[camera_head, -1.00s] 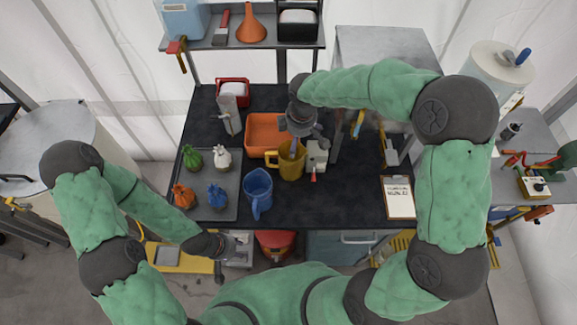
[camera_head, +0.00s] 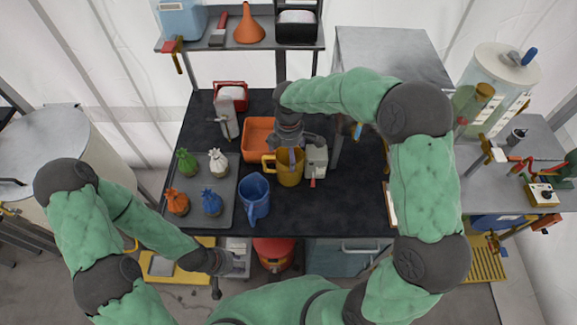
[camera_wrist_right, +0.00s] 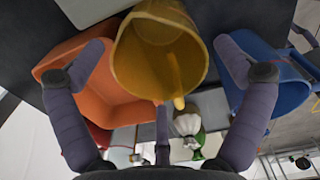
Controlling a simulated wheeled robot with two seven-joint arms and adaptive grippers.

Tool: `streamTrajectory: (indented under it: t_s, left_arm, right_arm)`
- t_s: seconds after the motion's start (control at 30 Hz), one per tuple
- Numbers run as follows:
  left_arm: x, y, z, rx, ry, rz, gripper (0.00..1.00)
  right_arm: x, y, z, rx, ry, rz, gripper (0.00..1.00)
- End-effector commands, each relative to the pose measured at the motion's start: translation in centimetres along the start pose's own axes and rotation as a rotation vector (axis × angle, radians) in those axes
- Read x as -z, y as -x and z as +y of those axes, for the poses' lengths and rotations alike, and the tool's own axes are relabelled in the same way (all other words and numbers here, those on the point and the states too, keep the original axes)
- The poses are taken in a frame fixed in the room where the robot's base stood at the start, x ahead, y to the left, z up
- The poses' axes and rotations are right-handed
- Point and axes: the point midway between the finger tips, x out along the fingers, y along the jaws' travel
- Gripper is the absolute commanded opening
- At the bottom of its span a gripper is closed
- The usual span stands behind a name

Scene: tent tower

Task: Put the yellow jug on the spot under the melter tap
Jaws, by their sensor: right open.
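The yellow jug (camera_head: 290,170) stands on the dark table, beside an orange bin, with its handle to the left. My right gripper (camera_head: 291,148) is just above it, pointing down, and hides part of its top. In the right wrist view the jug (camera_wrist_right: 150,62) lies between my two spread, empty fingers; I cannot tell whether they touch it. My left gripper (camera_head: 216,272) hangs low in front of the table, away from the jug; its jaws are too small to read. A white tank (camera_head: 503,80) at the right may be the melter. The spot under its tap is not clearly visible.
A blue jug (camera_head: 255,195) stands left of the yellow jug and a small grey device (camera_head: 317,160) close on its right. The orange bin (camera_head: 256,136) is behind it. A tray (camera_head: 228,220) with several small bags lies left. The table's front right is mostly clear.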

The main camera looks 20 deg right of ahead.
Motion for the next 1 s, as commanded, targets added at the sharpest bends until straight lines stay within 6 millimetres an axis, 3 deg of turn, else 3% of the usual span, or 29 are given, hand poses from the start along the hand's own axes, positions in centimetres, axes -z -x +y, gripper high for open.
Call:
streamTrajectory:
  t_s: [0.4,0.63,0.67,0.8,0.9,1.0]
  left_arm:
    - [0.0,-0.8,-0.3,0.000,0.000,0.000,0.40]
    - [0.0,-0.8,-0.3,0.000,0.000,0.000,0.40]
    - [0.0,-0.8,-0.3,0.000,0.000,0.000,0.40]
    - [0.0,-0.8,-0.3,0.000,0.000,0.000,0.40]
    - [0.0,-0.8,-0.3,0.000,0.000,0.000,0.40]
    - [0.0,-0.8,-0.3,0.000,0.000,0.000,0.40]
  right_arm:
    - [0.0,-5.0,0.0,0.002,0.000,0.000,1.00]
    - [0.0,-5.1,0.0,0.000,-0.001,0.000,1.00]
    - [0.0,-5.1,0.0,0.000,0.000,0.000,0.94]
    - [0.0,-5.1,0.0,0.000,0.000,0.000,0.55]
    - [0.0,-5.1,0.0,0.000,0.000,0.000,0.45]
    - [0.0,-5.1,0.0,0.000,0.000,0.000,0.45]
